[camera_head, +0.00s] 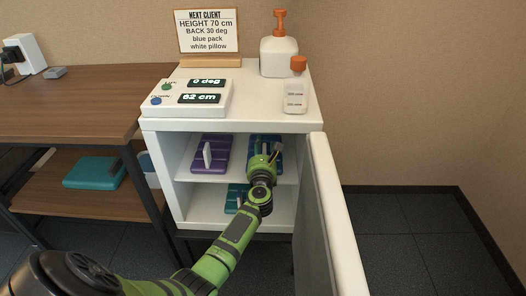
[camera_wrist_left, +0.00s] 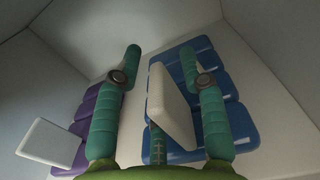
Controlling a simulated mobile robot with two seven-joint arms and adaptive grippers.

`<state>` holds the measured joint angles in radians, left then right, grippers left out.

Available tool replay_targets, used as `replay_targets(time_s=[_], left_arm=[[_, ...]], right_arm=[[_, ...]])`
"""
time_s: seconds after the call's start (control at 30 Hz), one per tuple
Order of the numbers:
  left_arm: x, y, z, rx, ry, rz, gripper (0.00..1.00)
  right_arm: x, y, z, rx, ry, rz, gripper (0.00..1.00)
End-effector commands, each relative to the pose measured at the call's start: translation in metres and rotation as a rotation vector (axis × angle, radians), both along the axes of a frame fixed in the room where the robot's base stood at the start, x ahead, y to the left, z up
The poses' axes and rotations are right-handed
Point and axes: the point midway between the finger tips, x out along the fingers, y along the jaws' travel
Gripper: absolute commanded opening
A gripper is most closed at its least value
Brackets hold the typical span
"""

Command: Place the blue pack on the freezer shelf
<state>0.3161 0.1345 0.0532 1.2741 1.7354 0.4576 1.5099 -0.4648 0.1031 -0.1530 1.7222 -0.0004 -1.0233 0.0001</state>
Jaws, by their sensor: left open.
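The blue pack (camera_head: 256,141) lies on the upper shelf (camera_head: 229,174) inside the open white cabinet, right of a purple pack. In the left wrist view the blue pack (camera_wrist_left: 228,107) has an upright white handle (camera_wrist_left: 172,108). My left gripper (camera_wrist_left: 160,53) is open, its two fingers on either side of that handle with a gap to each. In the head view my left gripper (camera_head: 266,158) reaches into the cabinet and covers part of the blue pack. My right gripper is not in view.
The purple pack (camera_head: 222,147) with its white handle is close on the left. A teal pack (camera_head: 235,198) lies on the lower level. The open door (camera_head: 337,215) stands right of my arm. A sign (camera_head: 207,32) reads blue pack and white pillow.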

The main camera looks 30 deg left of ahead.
Motion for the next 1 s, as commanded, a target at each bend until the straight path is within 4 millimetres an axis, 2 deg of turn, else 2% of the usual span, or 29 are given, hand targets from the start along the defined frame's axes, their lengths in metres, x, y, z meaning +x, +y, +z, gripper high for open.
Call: replay_targets(time_s=[0.07, 0.17, 0.4, 0.6, 0.8, 1.0], left_arm=[[0.0, 0.0, 0.002, 0.0, 0.0, 0.0, 0.41], [-0.01, -0.007, 0.002, -0.002, 0.003, -0.002, 0.41], [-0.056, -0.034, 0.003, -0.004, 0.002, 0.0, 0.41], [-0.087, -0.053, 0.001, -0.002, 0.001, 0.0, 0.41], [-0.101, -0.061, 0.002, 0.0, 0.0, 0.0, 0.41], [-0.103, -0.063, 0.002, 0.0, 0.0, 0.0, 0.41]], right_arm=[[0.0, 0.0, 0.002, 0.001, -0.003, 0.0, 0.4], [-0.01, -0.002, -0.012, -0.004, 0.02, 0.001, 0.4], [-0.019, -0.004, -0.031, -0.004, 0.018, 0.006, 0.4], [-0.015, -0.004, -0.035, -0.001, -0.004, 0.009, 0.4], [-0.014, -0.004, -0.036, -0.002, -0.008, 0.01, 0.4], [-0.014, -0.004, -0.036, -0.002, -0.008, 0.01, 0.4]])
